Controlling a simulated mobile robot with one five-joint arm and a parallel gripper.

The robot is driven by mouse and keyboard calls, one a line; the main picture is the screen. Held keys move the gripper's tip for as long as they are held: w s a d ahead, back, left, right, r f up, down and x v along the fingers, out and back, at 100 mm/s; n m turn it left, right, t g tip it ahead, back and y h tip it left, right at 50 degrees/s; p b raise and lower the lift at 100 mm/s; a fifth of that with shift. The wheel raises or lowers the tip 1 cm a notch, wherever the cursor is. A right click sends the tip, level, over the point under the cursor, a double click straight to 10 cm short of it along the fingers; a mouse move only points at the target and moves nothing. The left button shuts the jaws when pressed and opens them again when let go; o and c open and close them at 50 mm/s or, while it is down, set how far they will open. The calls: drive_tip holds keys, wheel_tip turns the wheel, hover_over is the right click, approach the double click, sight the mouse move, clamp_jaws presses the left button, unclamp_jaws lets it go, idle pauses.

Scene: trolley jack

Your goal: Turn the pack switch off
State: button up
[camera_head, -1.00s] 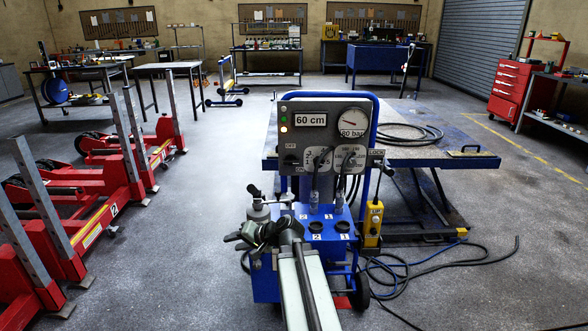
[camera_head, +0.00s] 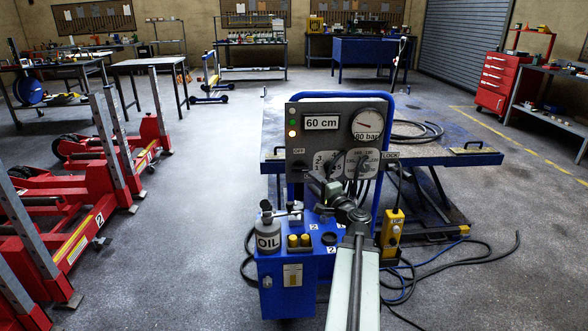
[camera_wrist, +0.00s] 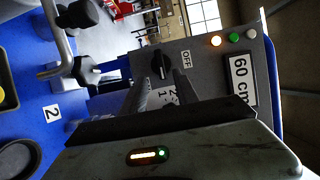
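The pack switch is a black knob (camera_head: 300,167) at the lower left of the grey control panel (camera_head: 345,115), under an "OFF" label. In the wrist view the knob (camera_wrist: 161,65) sits beside its "OFF" label (camera_wrist: 186,58); its exact setting is hard to read. My gripper (camera_head: 331,187) is in front of the panel's lower part, right of and below the knob in the head view. In the wrist view my gripper (camera_wrist: 161,80) has two dark fingers spread apart, with nothing between them. The knob appears just beyond the gap, and I see no contact.
A yellow pendant (camera_head: 391,230) hangs at right. Red lift arms (camera_head: 85,215) lie at left. Cables lie on the right floor.

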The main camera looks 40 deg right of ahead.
sight(301, 170)
drive_tip(key=x, duration=0.8)
clamp_jaws()
